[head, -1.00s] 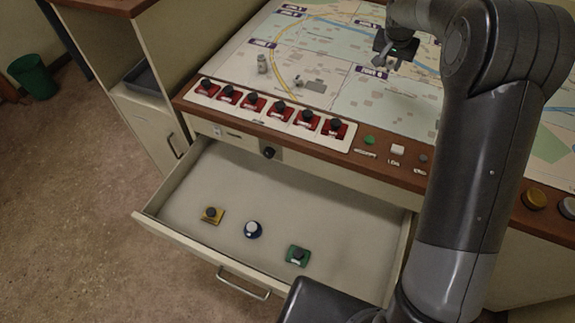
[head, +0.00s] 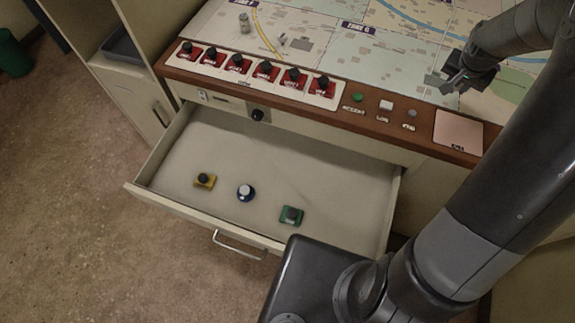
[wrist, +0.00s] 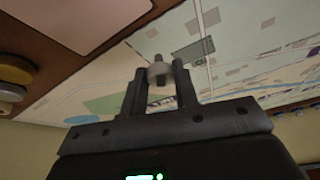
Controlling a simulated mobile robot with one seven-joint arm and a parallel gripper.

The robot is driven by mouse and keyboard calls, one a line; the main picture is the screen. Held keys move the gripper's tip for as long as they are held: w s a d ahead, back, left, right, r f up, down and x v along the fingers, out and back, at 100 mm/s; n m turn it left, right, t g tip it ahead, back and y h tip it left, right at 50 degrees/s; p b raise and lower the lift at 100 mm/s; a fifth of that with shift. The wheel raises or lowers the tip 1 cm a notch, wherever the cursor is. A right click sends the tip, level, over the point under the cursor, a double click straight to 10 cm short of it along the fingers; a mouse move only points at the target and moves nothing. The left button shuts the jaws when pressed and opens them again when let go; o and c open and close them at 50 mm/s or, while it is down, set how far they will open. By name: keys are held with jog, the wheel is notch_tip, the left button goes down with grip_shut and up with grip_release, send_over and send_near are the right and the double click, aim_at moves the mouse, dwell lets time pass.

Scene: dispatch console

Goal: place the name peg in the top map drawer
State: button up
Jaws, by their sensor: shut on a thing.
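My gripper (wrist: 158,74) is shut on a small greyish peg (wrist: 157,69) with a ring and a dark stem, seen between the fingertips in the wrist view. I take it to be the name peg; no name is readable. In the head view my gripper (head: 457,84) is above the right part of the map, behind the pink plate; the peg cannot be made out there. The top map drawer (head: 150,186) is pulled open, in front and to the left of my gripper.
A row of red switches (head: 238,66) with black knobs lines the console edge above the drawer. Two small grey pieces (head: 244,23) (head: 282,40) stand on the map. The pink plate (head: 458,131) lies at the edge. The drawer's back and right are clear.

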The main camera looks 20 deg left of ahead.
jog(key=s+a+r+n+y, duration=0.2)
jog(key=a+n, duration=0.2)
jog(key=a, duration=1)
jog(key=s+a+r+n+g+y, duration=0.15)
jog(key=a+n, duration=0.25)
jog(key=a, duration=1)
jog(key=s+a+r+n+t+y, duration=0.1)
jog(key=a+r+n, duration=0.25)
jog(key=a, duration=1.05)
jog(key=s+a+f+n+g+y, duration=0.1)
jog(key=s+a+f+n+g, duration=0.2)
jog(key=s+a+f+n, duration=0.75)
jog(key=n+g, duration=0.2)
send_over(330, 199)
jog(key=d, duration=0.2)
notch_tip(330, 199, down, 20)
jog(key=shift+w+f, duration=0.15)
jog(key=shift+f, duration=1.8)
jog(key=shift+w+f, duration=0.15)
jog(key=shift+f, duration=1.8)
